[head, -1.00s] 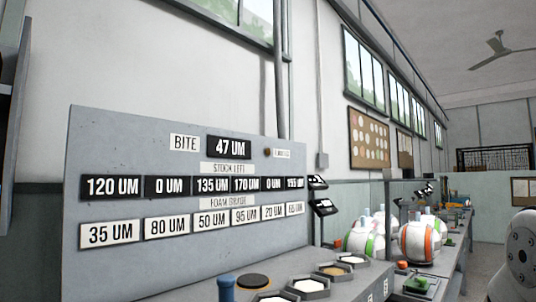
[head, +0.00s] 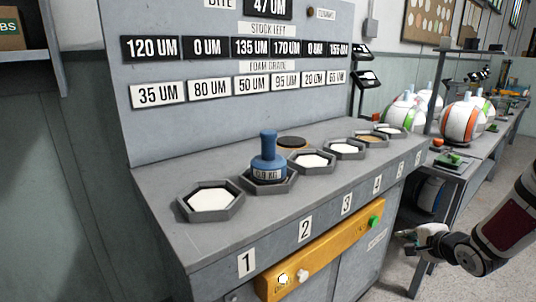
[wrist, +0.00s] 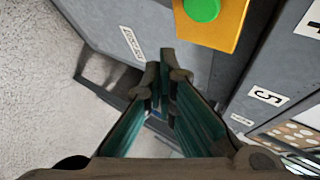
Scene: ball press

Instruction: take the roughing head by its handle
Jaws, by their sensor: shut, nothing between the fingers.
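A blue head with an upright knob handle (head: 268,143) stands in the second hexagonal tray from the left on the grey bench in the head view. Its label appears to read "0.9 KG"; I take it for the roughing head. Its base is partly hidden by the tray rim. My gripper (head: 402,236) is at the right of the head view, in front of and below the bench top, well apart from the blue head. In the wrist view, my gripper (wrist: 162,72) is shut and empty, beside the bench front; the blue head is not in that view.
Several hexagonal trays (head: 238,212) line the bench top (head: 165,183). A dark round disc (head: 293,142) lies behind them. A yellow panel (head: 325,262) with a green button (head: 374,222) is on the bench front. A sign board (head: 160,120) rises behind.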

